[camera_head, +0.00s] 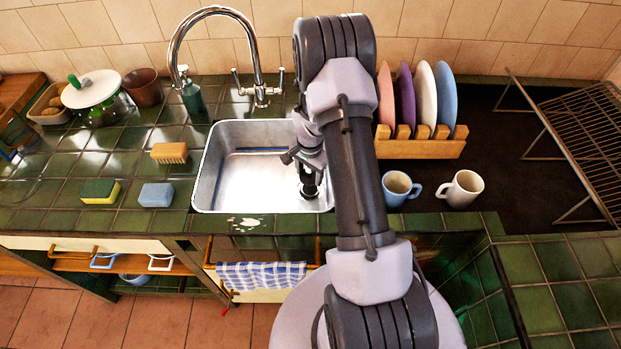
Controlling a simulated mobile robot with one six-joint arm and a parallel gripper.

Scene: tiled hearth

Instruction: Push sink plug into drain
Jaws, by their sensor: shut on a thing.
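The metal sink (222,183) is set into the green tiled counter. My arm reaches from the front over its right side, and my gripper (309,180) points down inside the basin, low and near the right wall. The gripper is shut on a small dark thing (309,191), which looks like the sink plug, at or close to the basin floor. The drain is not visible; the gripper and the held thing may cover it. I cannot tell whether the plug touches the drain or sits in it.
A curved tap (214,12) stands behind the sink. A brush (169,153), a green-yellow sponge (100,191) and a blue sponge (156,195) lie to the left. A plate rack (420,148), a blue mug (398,188) and a white mug (461,188) stand to the right.

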